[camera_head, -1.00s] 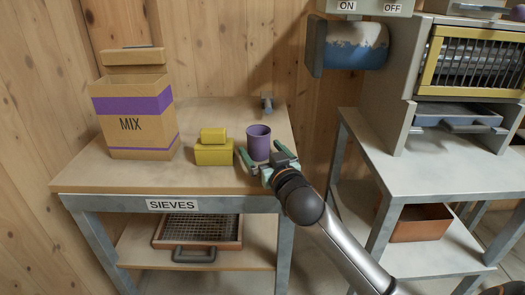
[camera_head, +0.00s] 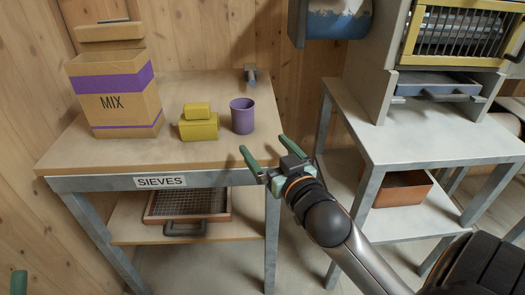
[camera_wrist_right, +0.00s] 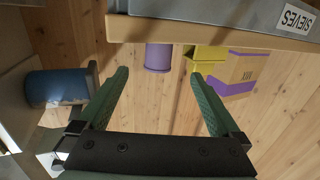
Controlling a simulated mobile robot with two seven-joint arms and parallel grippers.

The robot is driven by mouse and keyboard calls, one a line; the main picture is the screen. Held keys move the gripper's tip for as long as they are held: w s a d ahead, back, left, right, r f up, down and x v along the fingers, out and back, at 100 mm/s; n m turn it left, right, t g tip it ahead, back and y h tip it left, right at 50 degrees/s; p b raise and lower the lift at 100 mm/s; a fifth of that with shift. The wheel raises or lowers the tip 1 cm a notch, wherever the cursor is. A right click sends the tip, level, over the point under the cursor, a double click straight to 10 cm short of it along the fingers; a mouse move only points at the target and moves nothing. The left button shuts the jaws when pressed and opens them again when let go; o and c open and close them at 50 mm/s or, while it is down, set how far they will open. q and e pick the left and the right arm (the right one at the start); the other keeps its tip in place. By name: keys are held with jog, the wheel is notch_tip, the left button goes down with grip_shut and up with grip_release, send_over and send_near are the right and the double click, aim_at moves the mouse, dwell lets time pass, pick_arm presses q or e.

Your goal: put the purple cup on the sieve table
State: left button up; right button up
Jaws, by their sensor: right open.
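The purple cup (camera_head: 242,116) stands upright on the sieve table (camera_head: 85,160), near its right side and right of the yellow blocks. It also shows in the right wrist view (camera_wrist_right: 158,58), beyond the fingertips. My right gripper (camera_head: 263,146) is open and empty, in front of the table's right front edge, apart from the cup. Its green fingers spread wide in the right wrist view (camera_wrist_right: 160,75). A green tip of my left gripper (camera_head: 19,283) shows at the bottom left corner; its jaws cannot be made out.
Two stacked yellow blocks (camera_head: 199,127) and a MIX box (camera_head: 115,95) stand left of the cup. A small grey fitting (camera_head: 250,75) is at the back. A sieve (camera_head: 187,205) lies on the lower shelf. A grey machine table (camera_head: 430,140) stands to the right.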

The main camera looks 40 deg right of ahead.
jog(key=s+a+r+n+t+y, duration=0.2)
jog(key=s+a+r+n+y, duration=0.2)
jog(key=a+y, duration=0.4)
jog(key=s+a+r+n+t+y, duration=0.3)
jog(key=s+a+n+y, duration=0.4)
jog(key=a+n, duration=0.1)
jog(key=shift+s+a+r+n+y, duration=0.25)
jog(key=shift+a+r+n+y, duration=0.15)
jog(key=shift+a, duration=0.2)
